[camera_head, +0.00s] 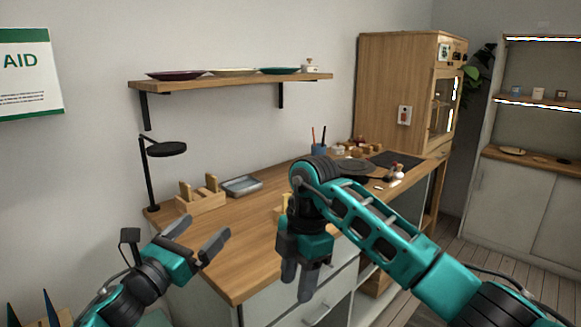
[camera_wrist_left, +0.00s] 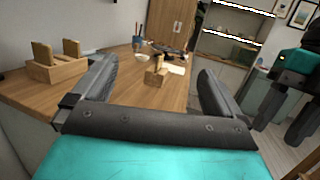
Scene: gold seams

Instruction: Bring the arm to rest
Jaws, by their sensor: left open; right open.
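My left gripper (camera_head: 203,239) is at the lower left of the head view, open and empty, in front of the workbench's left end. Its two dark fingers stand wide apart in the left wrist view (camera_wrist_left: 158,90), with nothing between them. My right gripper (camera_head: 299,281) hangs fingers-down at the middle of the head view, in front of the bench's front edge. Its jaws are open, and I see nothing held in them. Part of my right arm also shows at the right edge of the left wrist view.
The wooden workbench (camera_head: 240,261) runs from lower left to back right. On it stand a wooden slotted block (camera_head: 201,201), a grey tray (camera_head: 242,186), a black lamp (camera_head: 167,149) and a blue cup (camera_head: 319,150). A wall shelf (camera_head: 220,83) bears plates. A tall wooden cabinet (camera_head: 385,90) stands behind.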

